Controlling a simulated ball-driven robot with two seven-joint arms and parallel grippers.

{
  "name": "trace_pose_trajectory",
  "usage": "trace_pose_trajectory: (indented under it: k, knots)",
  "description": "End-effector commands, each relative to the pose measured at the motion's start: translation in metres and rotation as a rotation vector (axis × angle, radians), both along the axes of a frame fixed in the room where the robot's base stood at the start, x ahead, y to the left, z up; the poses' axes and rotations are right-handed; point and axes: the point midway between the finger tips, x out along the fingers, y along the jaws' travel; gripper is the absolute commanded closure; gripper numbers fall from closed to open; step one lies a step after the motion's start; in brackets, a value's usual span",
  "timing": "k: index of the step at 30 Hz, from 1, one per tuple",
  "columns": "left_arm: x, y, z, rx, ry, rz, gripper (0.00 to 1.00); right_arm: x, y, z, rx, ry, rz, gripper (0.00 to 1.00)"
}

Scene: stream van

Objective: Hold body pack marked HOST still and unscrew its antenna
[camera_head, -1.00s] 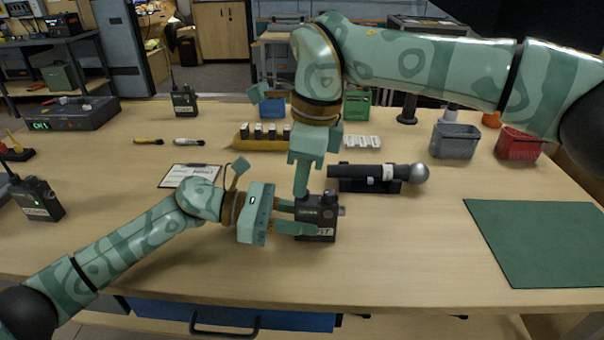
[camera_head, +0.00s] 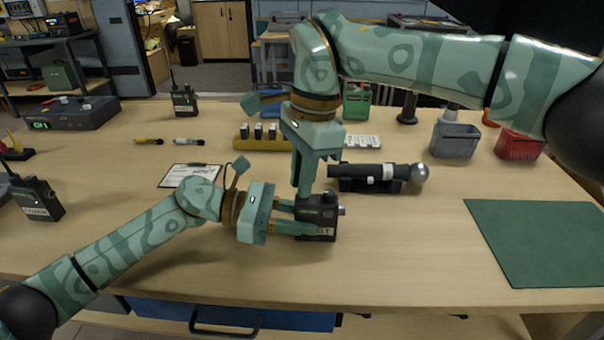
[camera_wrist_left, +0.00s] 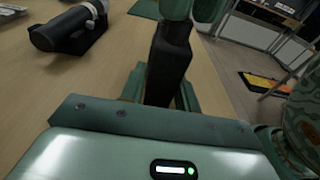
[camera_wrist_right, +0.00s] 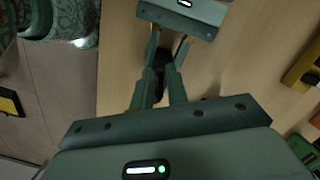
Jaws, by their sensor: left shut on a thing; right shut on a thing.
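The black body pack (camera_head: 318,222) stands upright on the wooden table, its label partly covered, with "ST" readable. My left gripper (camera_head: 298,218) reaches in from the left and is shut on the pack's sides. The pack also shows dark between the fingers in the left wrist view (camera_wrist_left: 168,72). My right gripper (camera_head: 305,188) points down from above, shut just over the pack's top at its left side. The antenna is hidden between its fingers.
A microphone (camera_head: 358,171) lies on a black stand right behind the pack. A clipboard (camera_head: 178,178) lies behind my left arm. Other body packs stand at the left (camera_head: 38,200) and back left (camera_head: 184,103). A green mat (camera_head: 540,245) lies at right; the table front is clear.

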Motion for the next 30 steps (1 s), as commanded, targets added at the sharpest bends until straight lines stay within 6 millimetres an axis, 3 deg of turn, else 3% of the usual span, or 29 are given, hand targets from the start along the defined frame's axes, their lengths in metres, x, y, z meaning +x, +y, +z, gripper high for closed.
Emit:
trace_pose_trajectory:
  k: [4, 13, 21, 28, 29, 30]
  knots:
    - [-0.0002, 0.0001, -0.0011, 0.001, 0.001, 0.0, 0.94, 0.0003, -0.0005, -0.0001, -0.002, -0.001, 0.12, 1.0]
    - [-0.0002, 0.0001, -0.0011, 0.002, 0.001, 0.0, 0.94, 0.0002, -0.0006, -0.0001, -0.001, -0.002, 0.152, 1.0]
    - [-0.0003, 0.0002, -0.0012, 0.002, 0.001, 0.0, 0.94, -0.0003, -0.0011, 0.0002, -0.001, -0.002, 0.457, 1.0]
    - [-0.0003, 0.0002, -0.0012, 0.002, 0.001, -0.001, 0.94, -0.0003, -0.0014, 0.0002, 0.0, -0.001, 0.478, 1.0]
    - [-0.0003, 0.0002, -0.0012, 0.002, 0.001, -0.001, 0.94, -0.0003, -0.0013, 0.0001, 0.0, -0.001, 0.478, 0.79]
    - [-0.0003, 0.0001, -0.0012, 0.002, 0.001, -0.001, 0.94, -0.0003, -0.0013, 0.0001, 0.0, -0.001, 0.478, 0.68]
